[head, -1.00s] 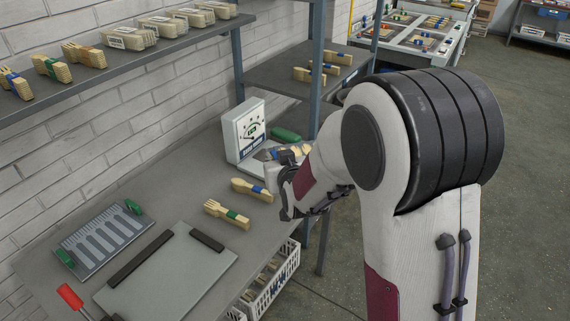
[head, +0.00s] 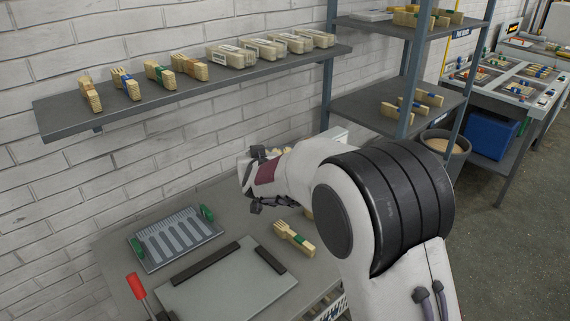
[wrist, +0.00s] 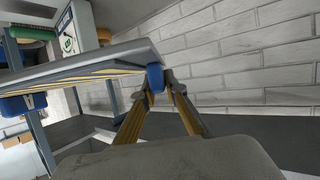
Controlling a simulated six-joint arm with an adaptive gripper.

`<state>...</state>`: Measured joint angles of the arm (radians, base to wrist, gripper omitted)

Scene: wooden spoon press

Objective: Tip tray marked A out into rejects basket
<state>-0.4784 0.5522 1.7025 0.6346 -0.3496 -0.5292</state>
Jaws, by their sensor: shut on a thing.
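In the wrist view my gripper (wrist: 158,85) is shut on the blue end tab of a long grey tray (wrist: 100,62). A second blue tab (wrist: 22,104) shows near its far end, and pale wooden strips show along its lower side. No letter A is readable on it. In the head view my gripper (head: 250,182) is over the back of the bench near the wall; I cannot make out the tray there. A white crate (head: 328,306) is partly visible under the bench's front edge. I cannot tell whether it is the rejects basket.
A fork bundle (head: 295,238), a comb-like rack with green ends (head: 175,238), a grey plate (head: 230,290) and a red-handled tool (head: 136,287) lie on the bench. A wall shelf (head: 190,88) with several bundles hangs above.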

